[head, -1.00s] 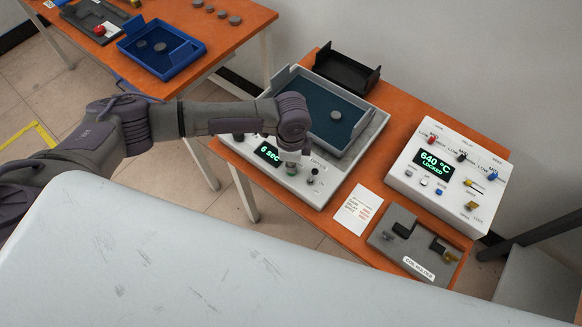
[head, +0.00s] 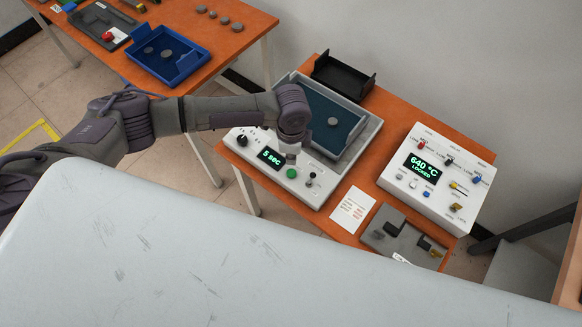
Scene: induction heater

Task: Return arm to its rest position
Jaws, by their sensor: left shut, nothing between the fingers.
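My left arm reaches in from the left, and its gripper (head: 291,153) points down over the front panel (head: 236,158) of the grey unit. The gripper is shut and empty. Its fingertips are just above the round green button (head: 292,173), which shows clear of them in the picture. The display (head: 271,157) beside it reads 5 sec. A black knob (head: 241,140) and a small black toggle (head: 311,176) sit on the same panel. My right gripper is out of view.
Behind the panel is a tray (head: 368,128) with a grey disc (head: 333,121). A black bin (head: 342,75) stands behind. A white control box (head: 438,200) reads 640 °C LOCKED. A paper card (head: 352,209) and a grey holder (head: 378,238) lie in front. A blue tray (head: 190,64) is on another table.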

